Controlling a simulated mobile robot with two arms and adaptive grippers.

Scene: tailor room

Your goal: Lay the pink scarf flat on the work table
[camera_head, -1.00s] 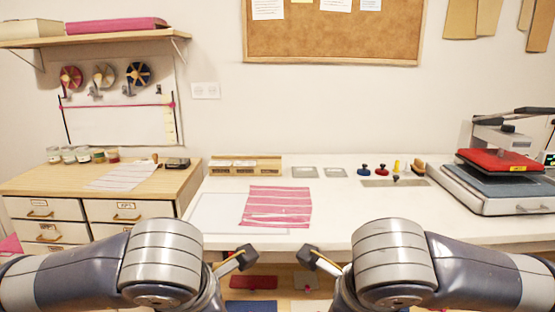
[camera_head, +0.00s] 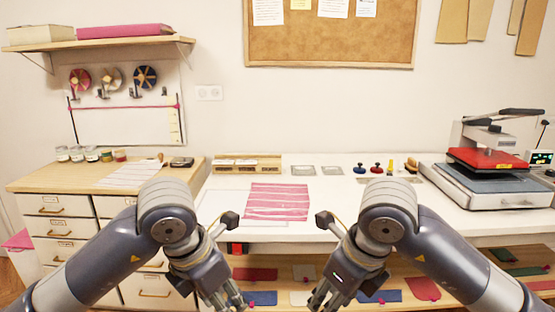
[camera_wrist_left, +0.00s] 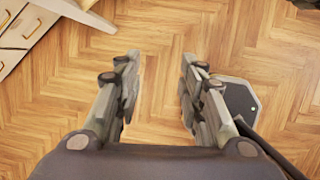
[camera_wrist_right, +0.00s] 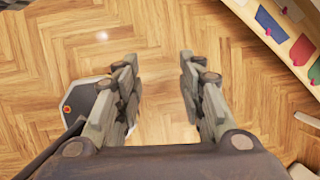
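The pink scarf (camera_head: 278,202), with pale stripes, lies spread out on the white work table (camera_head: 340,208) near its front edge, left of centre. It looks mostly flat; small folds are too small to tell. Its left part overlaps a pale board (camera_head: 224,205). My left gripper (camera_head: 232,305) hangs low in front of the table, below the scarf, and is open and empty over the floor in the left wrist view (camera_wrist_left: 155,115). My right gripper (camera_head: 318,305) also hangs low in front of the table. It is open and empty in the right wrist view (camera_wrist_right: 162,115).
A red and grey press (camera_head: 490,165) stands at the table's right. A wooden organizer (camera_head: 247,164), stamps (camera_head: 376,168) and small grey plates line the back. A wooden drawer cabinet (camera_head: 75,180) stands left. A shelf with coloured fabric pieces (camera_head: 380,296) is under the table.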

